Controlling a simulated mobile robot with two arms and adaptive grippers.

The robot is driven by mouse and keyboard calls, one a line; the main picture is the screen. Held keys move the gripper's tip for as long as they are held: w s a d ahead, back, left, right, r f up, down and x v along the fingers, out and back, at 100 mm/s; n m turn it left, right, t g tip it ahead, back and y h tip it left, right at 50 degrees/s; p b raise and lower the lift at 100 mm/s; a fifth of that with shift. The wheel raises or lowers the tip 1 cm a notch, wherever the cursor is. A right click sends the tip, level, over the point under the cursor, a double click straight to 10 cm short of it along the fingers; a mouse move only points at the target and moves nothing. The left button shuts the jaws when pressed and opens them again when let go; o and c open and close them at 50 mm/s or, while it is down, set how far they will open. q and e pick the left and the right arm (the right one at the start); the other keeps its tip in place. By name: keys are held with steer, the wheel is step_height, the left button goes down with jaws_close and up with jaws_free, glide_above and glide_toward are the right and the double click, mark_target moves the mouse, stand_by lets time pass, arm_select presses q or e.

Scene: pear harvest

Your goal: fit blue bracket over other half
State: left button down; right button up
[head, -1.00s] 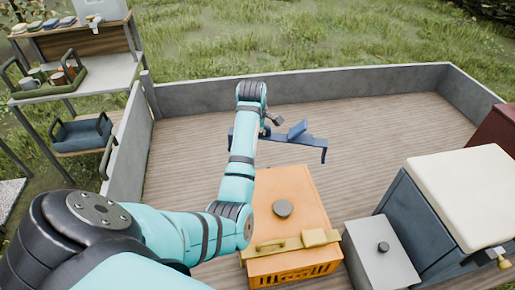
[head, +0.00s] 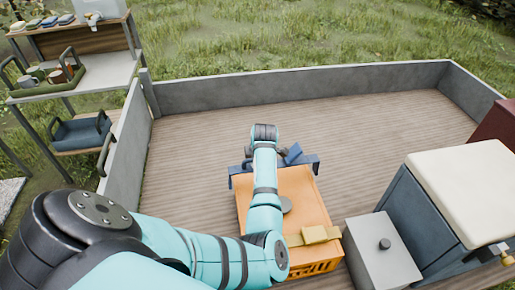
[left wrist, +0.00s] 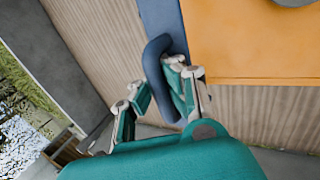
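The blue bracket (head: 307,160) is a long bar with bent-down ends and a raised tab, over the far end of the orange crate (head: 300,184) in the head view. My left arm's wrist covers part of it. My right gripper is not in view.
A grey box (head: 372,258) and a dark blue cooler with a cream lid (head: 465,185) stand on the right. The wooden truck-bed floor (head: 375,135) is clear behind the crate. Low grey walls (head: 300,85) surround it. A shelf with trays (head: 85,72) is at the left.

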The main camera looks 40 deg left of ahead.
arm_select(q)
steer(key=shift+f+b, duration=1.3)
steer(key=shift+f, duration=1.2)
steer(key=shift+w+a, duration=0.1)
steer(key=shift+w, duration=0.2)
steer(key=shift+f+b, duration=1.45)
steer(key=shift+f, duration=0.65)
steer(key=c, duration=2)
jaws_free()
